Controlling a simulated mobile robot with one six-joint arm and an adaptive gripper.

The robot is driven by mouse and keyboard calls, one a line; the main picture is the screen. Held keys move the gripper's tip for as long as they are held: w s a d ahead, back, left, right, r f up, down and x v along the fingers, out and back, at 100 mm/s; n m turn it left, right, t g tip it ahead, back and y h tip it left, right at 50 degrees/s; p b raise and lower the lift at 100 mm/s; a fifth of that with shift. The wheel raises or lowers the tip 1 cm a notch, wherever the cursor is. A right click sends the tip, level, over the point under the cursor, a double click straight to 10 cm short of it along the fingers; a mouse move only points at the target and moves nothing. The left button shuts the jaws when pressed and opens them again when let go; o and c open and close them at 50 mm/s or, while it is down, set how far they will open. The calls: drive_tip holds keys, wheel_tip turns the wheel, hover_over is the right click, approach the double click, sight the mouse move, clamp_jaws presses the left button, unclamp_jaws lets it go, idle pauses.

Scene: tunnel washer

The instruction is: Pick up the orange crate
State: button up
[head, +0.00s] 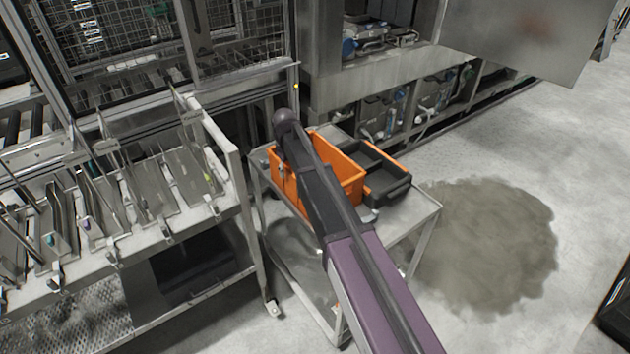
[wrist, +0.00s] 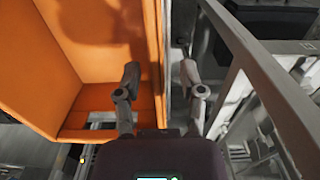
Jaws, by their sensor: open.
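The orange crate (head: 348,168) stands on a grey metal cart, partly hidden behind my arm in the head view. In the wrist view its open inside and walls (wrist: 50,60) fill the left side. My gripper (wrist: 160,78) is open, with its fingers spread apart. The left finger shows against the crate's inside and the right finger shows beyond the crate's right wall, so that wall lies between them in the picture. I cannot tell whether either finger touches it.
A black tray (head: 388,185) with orange beneath it sits right beside the crate on the cart (head: 412,222). A metal rack with upright plates (head: 150,185) stands close on the left. Machine cabinets (head: 390,110) stand behind. Open floor with a dark patch (head: 490,240) lies to the right.

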drive_tip(key=shift+d+f+b, duration=0.15)
drive_tip(key=shift+f+b, duration=1.1)
drive_tip(key=shift+f, duration=0.05)
drive_tip(key=shift+d+f+b, duration=0.15)
drive_tip(key=shift+f+b, duration=1.05)
drive_tip(key=shift+f, duration=0.05)
clamp_jaws()
